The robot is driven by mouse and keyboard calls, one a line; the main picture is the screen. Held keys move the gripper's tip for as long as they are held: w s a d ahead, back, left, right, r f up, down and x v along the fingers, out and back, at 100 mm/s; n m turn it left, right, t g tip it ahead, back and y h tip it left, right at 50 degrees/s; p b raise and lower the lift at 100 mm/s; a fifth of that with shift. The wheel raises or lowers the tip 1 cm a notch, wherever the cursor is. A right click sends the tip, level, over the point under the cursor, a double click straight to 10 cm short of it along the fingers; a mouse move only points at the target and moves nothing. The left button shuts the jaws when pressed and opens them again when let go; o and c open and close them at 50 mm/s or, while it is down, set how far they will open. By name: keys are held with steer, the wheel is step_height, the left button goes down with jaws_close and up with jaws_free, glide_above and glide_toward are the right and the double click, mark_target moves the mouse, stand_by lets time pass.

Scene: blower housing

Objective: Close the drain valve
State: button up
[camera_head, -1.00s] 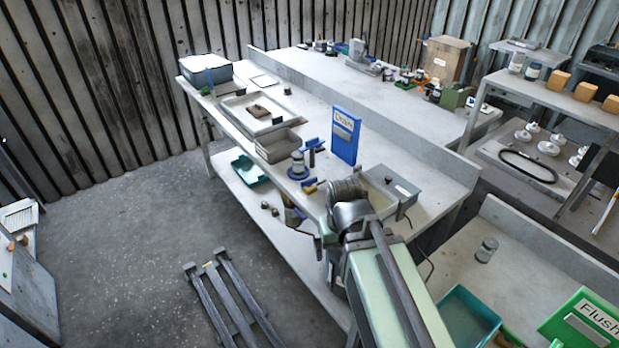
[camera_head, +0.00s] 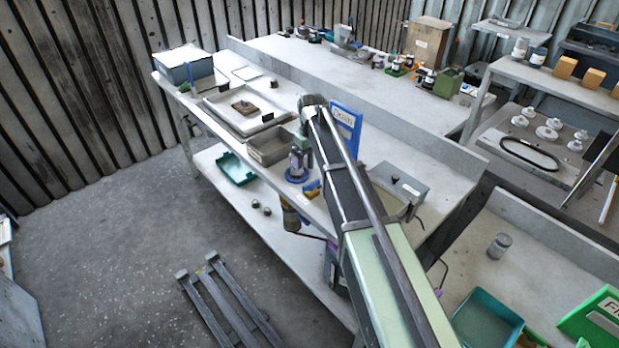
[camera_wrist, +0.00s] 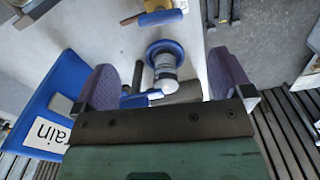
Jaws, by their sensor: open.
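The blue "Drain" sign (camera_head: 345,122) stands on the bench; it fills the left of the wrist view (camera_wrist: 48,105). Beside it is an upright grey fitting on a round blue base (camera_head: 297,174), which looks like the drain valve. In the wrist view its blue base (camera_wrist: 163,50) and pale body lie between my fingers, with a blue lever (camera_wrist: 136,101) and a dark cylinder beside it. My gripper (camera_wrist: 163,62) is open above the fitting, its purple fingers either side. I cannot tell whether they touch it. My arm hides part of this area in the head view.
A brass-coloured part with a blue piece (camera_wrist: 158,17) lies near the bench edge. A grey bin (camera_head: 270,148) and a tray (camera_head: 240,122) stand left of the fitting. A grey box (camera_head: 398,182) stands to its right. Open floor lies left of the bench.

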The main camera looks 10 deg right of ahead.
mark_target(311, 183)
step_height(311, 183, down, 11)
steer(key=b, duration=1)
steer(key=shift+b, duration=0.3)
steer(key=shift+r, duration=0.1)
steer(key=c, duration=0.9)
